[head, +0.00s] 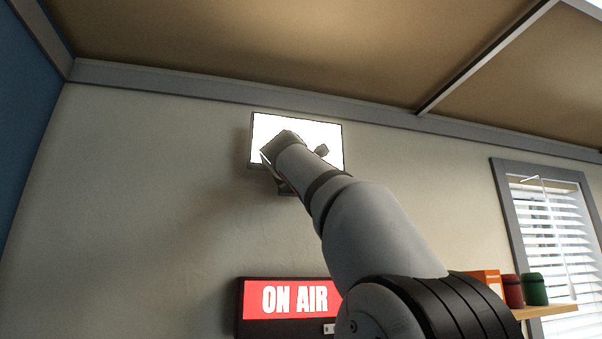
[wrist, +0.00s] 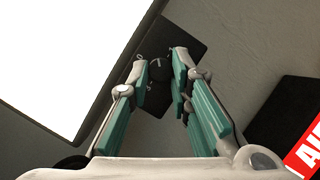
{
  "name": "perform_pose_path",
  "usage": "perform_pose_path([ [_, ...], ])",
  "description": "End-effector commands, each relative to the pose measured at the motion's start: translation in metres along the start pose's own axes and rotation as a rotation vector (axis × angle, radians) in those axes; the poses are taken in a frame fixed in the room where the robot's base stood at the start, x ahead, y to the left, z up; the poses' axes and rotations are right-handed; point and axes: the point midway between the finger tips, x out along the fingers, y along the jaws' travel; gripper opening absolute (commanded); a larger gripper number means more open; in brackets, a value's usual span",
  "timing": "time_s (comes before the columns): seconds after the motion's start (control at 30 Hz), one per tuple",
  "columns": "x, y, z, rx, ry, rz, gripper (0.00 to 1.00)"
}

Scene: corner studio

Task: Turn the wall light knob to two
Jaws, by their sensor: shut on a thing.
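The wall light is a bright white panel (head: 330,135) high on the wall; it also fills the upper left of the wrist view (wrist: 50,60). Beside it in the wrist view is a dark plate (wrist: 186,36) bearing a round black knob (wrist: 158,66). Small pale marks show around the knob, but I cannot read which one it points to. My gripper (wrist: 161,66) has its teal-padded fingers on either side of the knob and is shut on it. In the head view my arm hides the knob and most of the gripper.
A red ON AIR sign (head: 290,299) is on the wall below the light. A shelf (head: 545,311) at the lower right holds an orange box (head: 486,280), a red jar (head: 513,291) and a green jar (head: 535,289). A window with blinds (head: 555,235) is at the right.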

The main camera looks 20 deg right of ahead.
Motion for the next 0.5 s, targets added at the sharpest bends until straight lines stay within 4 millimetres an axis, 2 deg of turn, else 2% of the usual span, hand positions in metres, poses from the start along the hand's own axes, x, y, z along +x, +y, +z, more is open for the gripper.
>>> perform_pose_path([
  [0.37, 0.0008, -0.0016, -0.0008, 0.001, 0.000, -0.005, 0.00],
  [0.4, 0.0009, -0.0016, -0.0008, 0.001, 0.000, -0.005, 0.28],
  [0.47, 0.0008, -0.0015, -0.0007, 0.001, 0.000, -0.004, 0.40],
  [0.5, 0.0008, -0.0013, -0.0006, 0.001, 0.000, -0.004, 0.40],
])
